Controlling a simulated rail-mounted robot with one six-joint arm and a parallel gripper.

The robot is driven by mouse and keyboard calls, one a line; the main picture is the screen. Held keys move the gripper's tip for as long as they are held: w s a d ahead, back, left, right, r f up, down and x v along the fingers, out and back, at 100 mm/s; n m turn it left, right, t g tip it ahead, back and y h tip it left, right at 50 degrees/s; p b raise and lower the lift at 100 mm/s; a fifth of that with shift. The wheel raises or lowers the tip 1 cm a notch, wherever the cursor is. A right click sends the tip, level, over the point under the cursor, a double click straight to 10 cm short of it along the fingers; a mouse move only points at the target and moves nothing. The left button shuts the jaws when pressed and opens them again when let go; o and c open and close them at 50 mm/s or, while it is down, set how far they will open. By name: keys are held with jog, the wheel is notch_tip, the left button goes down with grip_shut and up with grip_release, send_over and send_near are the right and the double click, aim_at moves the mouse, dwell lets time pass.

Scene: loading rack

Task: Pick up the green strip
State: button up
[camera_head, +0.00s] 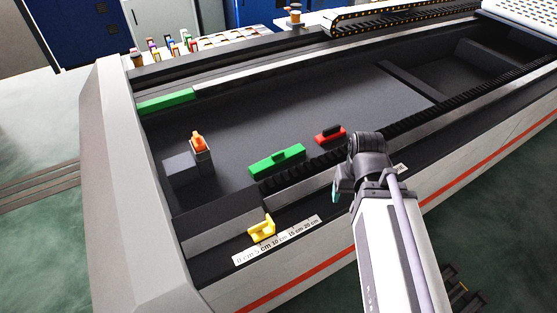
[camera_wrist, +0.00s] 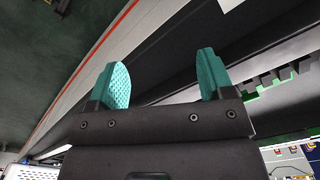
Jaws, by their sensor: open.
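Two green pieces show in the head view. One green bar with a small raised grip (camera_head: 277,160) lies on the dark bed beside the toothed front edge. A plain long green strip (camera_head: 166,101) lies along the far left rim. My gripper (camera_head: 336,194) is over the front rim, right of both pieces, with only a bit of a teal finger showing past the wrist. In the wrist view my gripper (camera_wrist: 164,80) is open, its two teal fingers wide apart with nothing between them. A little green shows at the right of that view, partly hidden by the dark toothed edge.
A red piece with a black grip (camera_head: 330,134) lies on the bed. A grey block with an orange top (camera_head: 200,152) stands at the left. A yellow piece (camera_head: 262,228) and a white scale label (camera_head: 277,240) are on the front rim. The middle of the bed is clear.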

jog(key=shift+m, duration=0.3)
jog(key=w+a, duration=0.4)
jog(key=w+a+f+b, duration=0.1)
jog(key=w+a, duration=0.3)
jog(key=w, duration=0.1)
jog(key=w+a, duration=0.5)
jog(key=shift+w+f, duration=0.1)
jog(key=shift+f, duration=0.1)
jog(key=w+a+m, duration=0.3)
jog(key=w+a, duration=0.2)
jog(key=m, duration=0.5)
send_over(278, 153)
jog(key=shift+w+a+f, duration=0.1)
jog(key=shift+w, duration=0.05)
jog(key=shift+s+m, duration=0.3)
jog(key=shift+m, duration=0.9)
notch_tip(278, 153, down, 11)
jog(key=b, duration=1.1)
jog(key=shift+w+f+b, duration=0.1)
jog(key=shift+b, duration=0.3)
jog(key=shift+r, duration=0.25)
jog(key=c, duration=1.1)
notch_tip(278, 153, up, 10)
jog(key=p, duration=1.1)
jog(key=shift+r, duration=0.2)
